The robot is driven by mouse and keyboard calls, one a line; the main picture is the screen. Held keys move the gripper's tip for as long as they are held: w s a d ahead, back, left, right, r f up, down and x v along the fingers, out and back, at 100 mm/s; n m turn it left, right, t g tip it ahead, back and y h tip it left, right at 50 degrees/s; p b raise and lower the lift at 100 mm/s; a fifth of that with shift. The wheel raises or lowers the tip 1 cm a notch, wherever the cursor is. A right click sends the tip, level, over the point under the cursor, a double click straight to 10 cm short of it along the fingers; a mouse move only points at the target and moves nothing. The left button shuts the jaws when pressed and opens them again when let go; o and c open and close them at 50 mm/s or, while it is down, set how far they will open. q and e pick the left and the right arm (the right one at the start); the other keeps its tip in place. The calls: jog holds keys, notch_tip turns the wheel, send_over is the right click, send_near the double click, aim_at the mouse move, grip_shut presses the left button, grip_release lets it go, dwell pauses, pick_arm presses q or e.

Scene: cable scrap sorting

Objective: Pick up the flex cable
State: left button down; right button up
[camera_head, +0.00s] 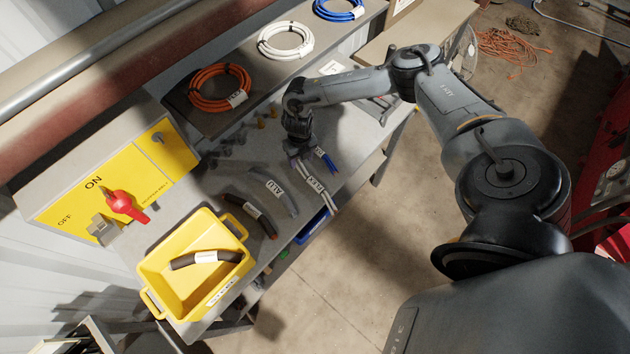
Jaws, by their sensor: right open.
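A light grey-white cable piece (327,200) lies on the grey workbench, near its front edge. It carries a white label (315,184) that seems to read FLEX, but the print is small. My right gripper (297,150) points down just behind the cable's far end and is open. Its fingertips are small and dark here, and I cannot tell whether they touch the cable. A short blue cable piece (326,160) lies just right of the gripper. My left gripper is out of view.
A grey cable labelled ALU (275,187) and a dark cable (259,220) lie left of the flex cable. A yellow bin (150,270) holds a dark labelled cable (205,259).

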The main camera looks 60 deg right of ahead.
aim_at(302, 168)
jog(key=shift+s+f, duration=0.15)
jog(key=shift+f, duration=2.5)
jog(key=shift+c, duration=0.4)
grip_shut()
